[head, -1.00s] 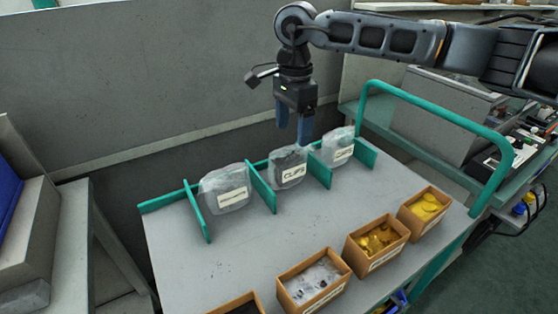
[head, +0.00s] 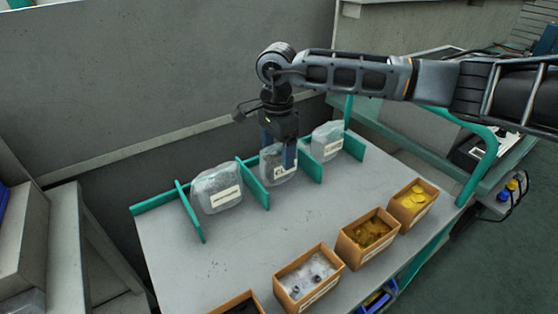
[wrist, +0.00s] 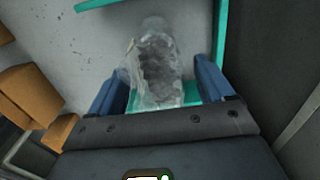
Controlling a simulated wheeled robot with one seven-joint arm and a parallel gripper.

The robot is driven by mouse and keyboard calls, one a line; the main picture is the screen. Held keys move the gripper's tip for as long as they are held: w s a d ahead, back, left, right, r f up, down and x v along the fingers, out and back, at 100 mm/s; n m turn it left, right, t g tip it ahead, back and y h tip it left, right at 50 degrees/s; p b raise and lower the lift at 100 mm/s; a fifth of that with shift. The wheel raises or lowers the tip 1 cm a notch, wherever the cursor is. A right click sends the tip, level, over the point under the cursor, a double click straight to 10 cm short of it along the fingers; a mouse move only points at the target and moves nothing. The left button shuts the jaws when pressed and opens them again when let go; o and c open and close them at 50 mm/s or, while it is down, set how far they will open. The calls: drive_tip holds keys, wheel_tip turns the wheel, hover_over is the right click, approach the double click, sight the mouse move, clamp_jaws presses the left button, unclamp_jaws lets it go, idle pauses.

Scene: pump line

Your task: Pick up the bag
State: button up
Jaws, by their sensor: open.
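Three clear plastic bags with white labels stand between green dividers on a grey cart top. The middle bag (head: 272,172) has dark contents and a label partly hidden by a finger; the label read CLIPS a second ago. My gripper (head: 279,158) is open and lowered over this bag, one finger in front of it. In the wrist view the bag (wrist: 158,68) lies between the two blue fingers (wrist: 163,92), with a gap at each side. The left bag (head: 217,190) and the right bag (head: 327,142) stand in the neighbouring bays.
Green dividers (head: 252,184) stand close on both sides of the middle bag. Several cardboard boxes, one with yellow parts (head: 412,205), line the cart's front edge. The grey cart top (head: 225,250) is bare between boxes and bags. A grey wall (head: 150,90) rises behind.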

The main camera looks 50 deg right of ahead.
drive_tip(key=shift+c, duration=0.5)
drive_tip(key=c, duration=0.9)
drive_tip(key=shift+r, duration=0.2)
drive_tip(key=shift+r, duration=0.6)
drive_tip(key=r, duration=0.1)
drive_tip(key=r+b, duration=0.1)
drive_tip(key=r, duration=0.1)
drive_tip(key=shift+s+d, duration=0.1)
drive_tip(key=shift+d, duration=0.1)
drive_tip(key=s+d+r, duration=0.2)
drive_tip(key=s, duration=0.1)
drive_tip(key=s+d+r+b, duration=0.1)
drive_tip(key=s+d+r, duration=0.1)
drive_tip(key=s, duration=0.1)
drive_tip(key=s+d+r+b, duration=0.1)
drive_tip(key=s+d+r, duration=0.1)
drive_tip(key=s, duration=0.1)
drive_tip(key=shift+s+d+r, duration=0.1)
drive_tip(key=shift+d+r, duration=0.15)
drive_tip(key=shift+d, duration=0.05)
